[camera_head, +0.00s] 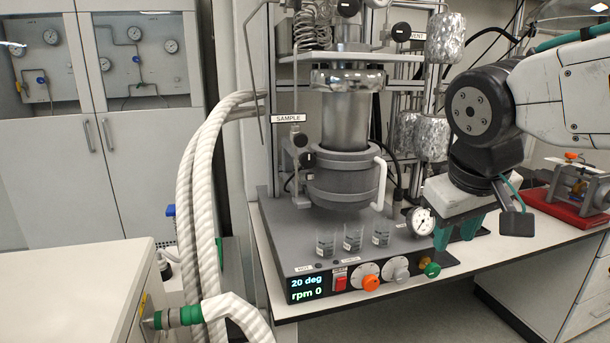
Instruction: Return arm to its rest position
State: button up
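My gripper (457,230) hangs from my arm at the right, pointing down, with green fingers just right of the pressure gauge (422,221). The fingers appear spread apart, and I see nothing held between them. The fingertips are near the right end of the reactor's base unit. The reactor (345,182), a grey vessel with a metal cylinder above, stands to the left of my gripper, apart from it. The arm covers part of the bench behind it.
Several small glass vials (353,238) stand on the base unit, whose display (306,288) reads 20 deg and rpm 0. Foil-wrapped cylinders (446,38) are close left of my arm. A red-based device (571,206) lies on the bench at right. White hoses (200,190) run at left.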

jog(key=s+d+f+m+g, duration=0.1)
jog(key=s+d+f, duration=0.1)
jog(key=s+f, duration=0.2)
jog(key=s+d+f+m+g+y, duration=0.1)
jog(key=s+f, duration=0.3)
jog(key=s, duration=0.6)
jog(key=shift+s+d+m+g+y, duration=0.3)
jog(key=shift+d+g, duration=0.1)
jog(key=shift+d, duration=0.3)
